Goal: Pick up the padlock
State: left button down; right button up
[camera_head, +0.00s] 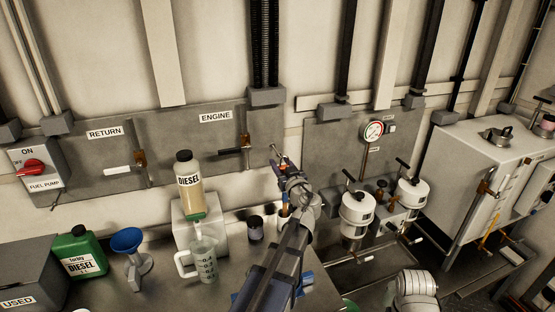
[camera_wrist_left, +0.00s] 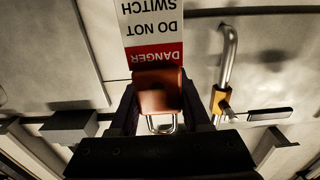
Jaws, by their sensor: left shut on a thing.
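The padlock (camera_wrist_left: 158,93) shows in the left wrist view as an orange-brown body with a metal shackle. It sits between the dark fingers of my left gripper (camera_wrist_left: 160,104), which is shut on it. A red and white tag (camera_wrist_left: 155,40) reading "DANGER DO NOT SWITCH" shows right beside the padlock, upside down in this view. In the head view my left gripper (camera_head: 281,163) is raised near the grey wall panel, right of the ENGINE valve; the padlock is too small there to make out clearly. My right gripper is not in view.
The ENGINE valve lever (camera_head: 233,150) is left of my left gripper. White filter canisters (camera_head: 357,214) and a gauge (camera_head: 373,131) are to its right.

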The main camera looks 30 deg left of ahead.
pick_arm(q)
jog(key=v, duration=1.4)
